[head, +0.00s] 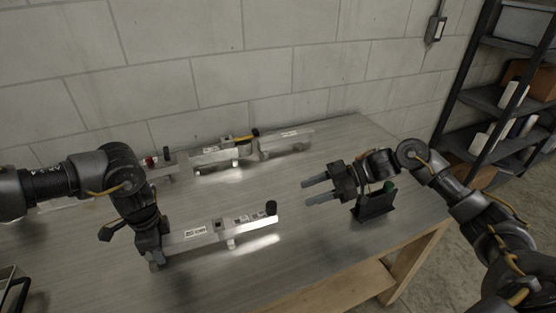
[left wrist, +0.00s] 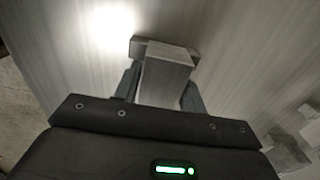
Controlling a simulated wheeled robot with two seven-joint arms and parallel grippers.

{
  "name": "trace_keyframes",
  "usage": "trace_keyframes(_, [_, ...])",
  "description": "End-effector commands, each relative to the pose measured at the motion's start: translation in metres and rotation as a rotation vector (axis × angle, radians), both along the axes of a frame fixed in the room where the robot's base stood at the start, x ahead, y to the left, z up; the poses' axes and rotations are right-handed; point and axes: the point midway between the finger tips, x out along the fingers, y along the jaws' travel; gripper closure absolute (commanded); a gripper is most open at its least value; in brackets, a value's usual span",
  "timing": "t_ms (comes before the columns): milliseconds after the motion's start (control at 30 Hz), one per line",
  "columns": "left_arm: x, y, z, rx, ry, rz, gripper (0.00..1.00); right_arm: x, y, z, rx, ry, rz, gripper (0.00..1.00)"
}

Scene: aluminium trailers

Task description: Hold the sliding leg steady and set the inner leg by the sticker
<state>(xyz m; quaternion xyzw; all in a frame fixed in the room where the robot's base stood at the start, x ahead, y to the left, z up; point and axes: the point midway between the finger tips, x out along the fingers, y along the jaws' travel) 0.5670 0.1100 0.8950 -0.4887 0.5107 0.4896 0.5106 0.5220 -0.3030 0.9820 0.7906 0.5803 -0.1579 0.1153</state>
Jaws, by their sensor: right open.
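An aluminium square-tube leg assembly (head: 215,233) lies across the front of the table. It has a printed white label (head: 196,233), a sticker with small marks (head: 250,217) and a black end cap (head: 271,208) at its right end. I cannot tell where the sliding leg and inner leg meet. My left gripper (head: 154,254) is at the assembly's left end. In the left wrist view, its fingers close on both sides of the square tube (left wrist: 166,77). My right gripper (head: 318,190) is open and empty, apart from the assembly, to the right of the black cap.
A second aluminium assembly (head: 285,142) with a black-and-yellow part lies along the back near the block wall. A red-tipped part (head: 150,161) is at back left. A black holder (head: 375,204) with something green stands beside my right gripper. Shelving (head: 500,100) stands at right.

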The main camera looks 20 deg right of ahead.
Motion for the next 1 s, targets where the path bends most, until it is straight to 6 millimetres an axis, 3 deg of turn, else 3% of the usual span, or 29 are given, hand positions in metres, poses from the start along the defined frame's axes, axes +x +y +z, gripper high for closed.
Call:
trace_keyframes(33, [0.0,0.0,0.0,0.0,0.0,0.0,0.52,0.0,0.0,0.0,0.0,0.0,0.0,0.5])
trace_keyframes(133, [0.0,0.0,0.0,0.0,0.0,0.0,0.39,0.0,0.0,0.0,0.0,0.0,0.0,0.5])
trace_keyframes(500, [0.001,0.0,0.006,-0.001,-0.002,0.0,0.38,0.0,0.0,0.0,0.0,0.0,0.0,0.5])
trace_keyframes(1000, [0.001,-0.001,0.099,-0.001,-0.001,0.0,0.38,0.0,0.0,0.0,0.0,0.0,0.0,0.5])
